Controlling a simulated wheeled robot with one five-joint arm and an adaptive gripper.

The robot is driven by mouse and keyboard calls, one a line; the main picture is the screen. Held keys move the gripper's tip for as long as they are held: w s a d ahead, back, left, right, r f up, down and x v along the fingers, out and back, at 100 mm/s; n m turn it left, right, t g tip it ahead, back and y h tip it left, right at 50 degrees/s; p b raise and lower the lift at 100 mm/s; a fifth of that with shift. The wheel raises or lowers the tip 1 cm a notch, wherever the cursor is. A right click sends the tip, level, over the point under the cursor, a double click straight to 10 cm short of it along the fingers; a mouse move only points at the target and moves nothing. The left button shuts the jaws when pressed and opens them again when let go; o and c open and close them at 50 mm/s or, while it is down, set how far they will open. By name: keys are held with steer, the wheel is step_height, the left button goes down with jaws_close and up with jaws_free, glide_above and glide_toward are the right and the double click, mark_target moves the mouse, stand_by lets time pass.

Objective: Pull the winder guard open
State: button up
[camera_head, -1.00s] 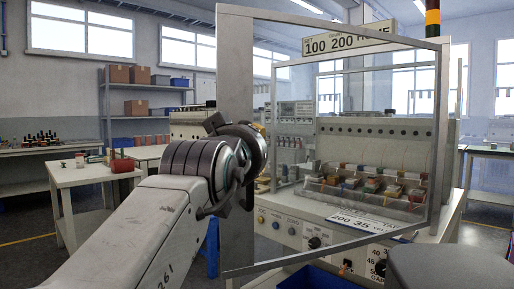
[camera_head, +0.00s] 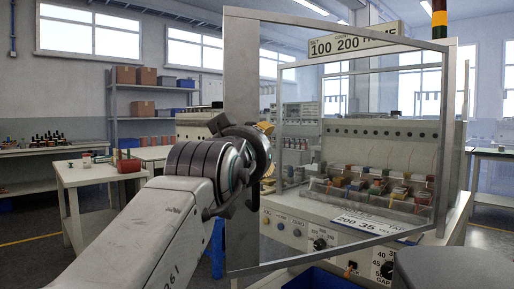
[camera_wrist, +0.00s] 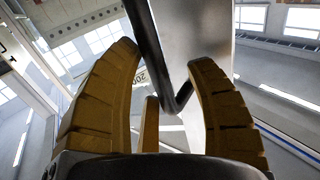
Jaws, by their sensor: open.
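The winder guard (camera_head: 240,80) is a clear panel in a grey metal frame. It stands at an angle out from the machine front, its wide left upright nearer to me. In the wrist view its grey upright (camera_wrist: 190,30) runs behind a black bar handle (camera_wrist: 153,50). My gripper (camera_wrist: 163,60) is open, with a yellow ribbed finger on each side of the handle. I cannot tell whether either finger touches it. In the head view my wrist overlaps the upright and mostly hides the fingers and the handle.
The winder (camera_head: 390,130) stands behind the guard, with colored spools and front knobs. A blue bin (camera_head: 315,278) is below it. A dark rounded object (camera_head: 450,270) fills the lower right corner. A white table (camera_head: 95,177) stands at left, with floor open in front of it.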

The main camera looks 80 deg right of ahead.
steer(key=a, duration=1.2)
steer(key=shift+w, duration=0.35)
